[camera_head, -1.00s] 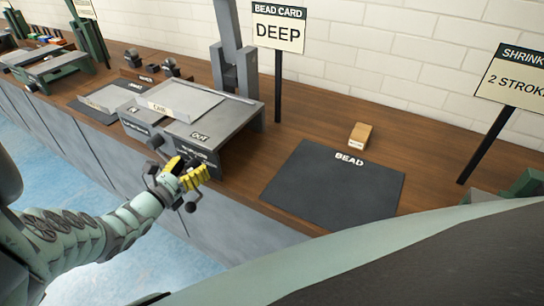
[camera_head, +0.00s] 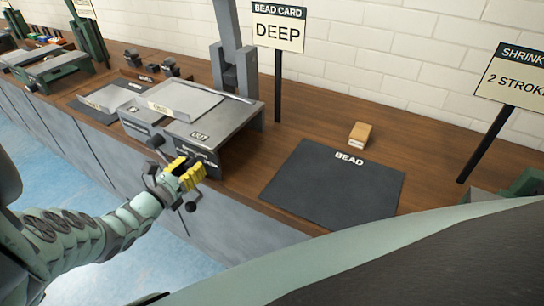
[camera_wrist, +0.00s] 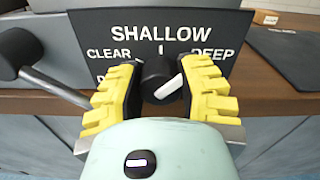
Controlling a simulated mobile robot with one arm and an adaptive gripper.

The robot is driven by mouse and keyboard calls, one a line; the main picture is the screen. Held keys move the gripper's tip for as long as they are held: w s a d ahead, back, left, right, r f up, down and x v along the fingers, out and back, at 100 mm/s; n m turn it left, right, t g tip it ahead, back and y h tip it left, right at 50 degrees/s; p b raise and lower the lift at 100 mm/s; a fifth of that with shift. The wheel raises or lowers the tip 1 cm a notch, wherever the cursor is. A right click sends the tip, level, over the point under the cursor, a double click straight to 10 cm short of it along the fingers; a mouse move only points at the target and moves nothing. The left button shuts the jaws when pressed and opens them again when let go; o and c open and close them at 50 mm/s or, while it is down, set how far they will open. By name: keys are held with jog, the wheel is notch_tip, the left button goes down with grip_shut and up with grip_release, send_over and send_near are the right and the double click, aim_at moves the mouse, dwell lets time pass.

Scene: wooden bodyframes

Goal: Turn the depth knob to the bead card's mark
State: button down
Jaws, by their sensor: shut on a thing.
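The black depth knob (camera_wrist: 160,78) sits on a dark panel (camera_wrist: 160,20) at the front of the grey bench machine (camera_head: 225,125). My gripper (camera_wrist: 160,92) is shut on the knob, with a yellow finger on each side. The knob's white pointer slants up to the right, toward the DEEP side. The panel reads SHALLOW at top, CLEAR at left and DEEP at right; a lower-left label is mostly hidden by a finger. The bead card (camera_head: 277,32) stands on a post and reads DEEP. In the head view my gripper (camera_head: 187,175) hides the knob.
A lever with a round black end (camera_wrist: 18,48) lies left of the knob. A dark BEAD mat (camera_head: 335,190) and a small wooden block (camera_head: 360,134) lie on the bench to the right. A SHRINK card (camera_head: 512,80) reads 2 STROKE, cut off at the edge.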

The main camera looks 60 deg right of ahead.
jog(key=shift+m, duration=1.6)
jog(key=c, duration=0.5)
grip_release()
jog(key=shift+c, duration=0.2)
jog(key=shift+a, duration=0.6)
jog(key=s+a, duration=0.1)
jog(key=a, duration=0.9)
jog(key=shift+a, duration=0.35)
